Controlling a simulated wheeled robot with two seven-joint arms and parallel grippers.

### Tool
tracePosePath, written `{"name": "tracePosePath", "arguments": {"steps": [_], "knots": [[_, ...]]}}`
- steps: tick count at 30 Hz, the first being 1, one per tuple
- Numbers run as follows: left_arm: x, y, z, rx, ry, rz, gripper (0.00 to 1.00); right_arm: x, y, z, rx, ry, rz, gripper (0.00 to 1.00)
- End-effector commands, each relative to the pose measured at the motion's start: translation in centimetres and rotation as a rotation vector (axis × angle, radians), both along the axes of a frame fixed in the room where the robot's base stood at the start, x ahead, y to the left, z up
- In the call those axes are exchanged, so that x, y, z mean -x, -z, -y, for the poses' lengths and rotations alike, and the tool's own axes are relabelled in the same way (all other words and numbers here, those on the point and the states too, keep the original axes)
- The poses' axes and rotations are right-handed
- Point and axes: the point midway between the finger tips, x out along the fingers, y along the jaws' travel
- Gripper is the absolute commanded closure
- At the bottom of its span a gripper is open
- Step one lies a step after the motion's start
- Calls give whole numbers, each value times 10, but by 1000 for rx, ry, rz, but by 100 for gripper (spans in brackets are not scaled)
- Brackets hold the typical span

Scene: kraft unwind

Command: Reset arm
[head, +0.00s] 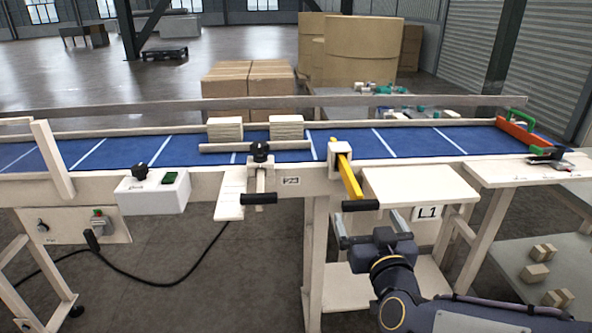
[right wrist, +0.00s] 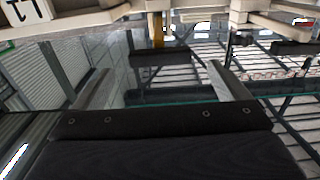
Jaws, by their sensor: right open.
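My right gripper (head: 368,222) is open and empty, in front of the conveyor's near side and below the black handle (head: 360,205) of a yellow arm (head: 350,180). The yellow arm slopes down from a white bracket at the conveyor edge. In the right wrist view, my two fingers (right wrist: 160,70) stand wide apart with nothing between them. The yellow arm (right wrist: 158,28) and a dark bar beneath it show beyond the fingertips, apart from them. My left gripper is in neither view.
The blue conveyor belt (head: 400,143) carries two stacks of pale slabs (head: 225,129). A black-knobbed clamp (head: 260,152) is left of the yellow arm. A white shelf (head: 420,186) labelled L1 is to the right. A red bar (head: 522,136) with a green handle crosses the right end.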

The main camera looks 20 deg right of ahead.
Motion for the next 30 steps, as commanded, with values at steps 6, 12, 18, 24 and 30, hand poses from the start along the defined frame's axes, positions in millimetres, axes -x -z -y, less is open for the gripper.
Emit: {"name": "tracePosePath", "arguments": {"steps": [6,12,18,24,30], "knots": [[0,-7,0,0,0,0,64,3,0,-10,-54,-66,-52,5],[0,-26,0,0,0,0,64,35,11,-51,-238,-276,-303,5],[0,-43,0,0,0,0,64,105,34,-82,-398,-395,-666,5],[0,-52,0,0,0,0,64,168,50,-90,-482,-389,-940,5],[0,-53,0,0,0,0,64,189,56,-91,-504,-372,-1031,5]]}}
